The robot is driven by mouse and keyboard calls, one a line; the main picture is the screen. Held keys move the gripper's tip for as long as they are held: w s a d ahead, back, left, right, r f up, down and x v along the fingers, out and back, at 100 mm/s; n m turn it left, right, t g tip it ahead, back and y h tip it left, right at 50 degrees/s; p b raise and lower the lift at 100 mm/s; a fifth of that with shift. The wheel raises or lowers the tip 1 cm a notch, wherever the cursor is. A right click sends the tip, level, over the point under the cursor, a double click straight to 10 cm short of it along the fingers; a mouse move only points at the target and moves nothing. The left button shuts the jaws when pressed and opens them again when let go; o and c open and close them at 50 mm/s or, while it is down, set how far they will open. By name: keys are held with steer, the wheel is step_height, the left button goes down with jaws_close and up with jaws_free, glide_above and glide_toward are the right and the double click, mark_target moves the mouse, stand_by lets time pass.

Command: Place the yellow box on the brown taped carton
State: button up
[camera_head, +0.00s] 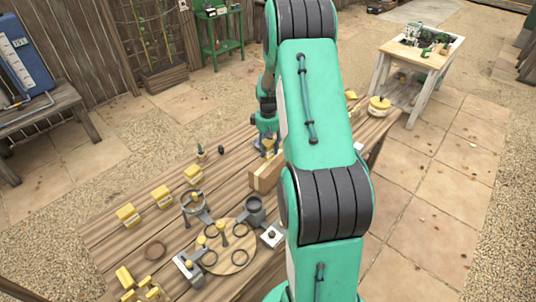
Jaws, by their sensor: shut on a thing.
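My gripper (267,147) is at the middle of the wooden table, partly hidden behind my green arm. It is shut on a small yellow thing (268,145), which may be the yellow box; its shape is hard to make out. A brown, box-like block (262,177) stands just below it in the picture, partly covered by my arm. It may be the taped carton, but I cannot make out any tape. Whether the yellow thing touches this block, I cannot tell.
Several yellow blocks (161,194) stand in a row on the table's left side. A round board (229,257) with rings, a grey cup (254,208) and metal holders crowd the front. Bare planks (130,245) show at the left. A round yellow item (379,104) is at the far end.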

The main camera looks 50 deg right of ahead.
steer(key=shift+f, duration=1.7)
steer(key=shift+f, duration=0.2)
steer(key=o, duration=1.2)
steer(key=shift+r, duration=0.15)
step_height(320, 180, up, 12)
steer(key=shift+r, duration=0.1)
steer(key=shift+a, duration=0.1)
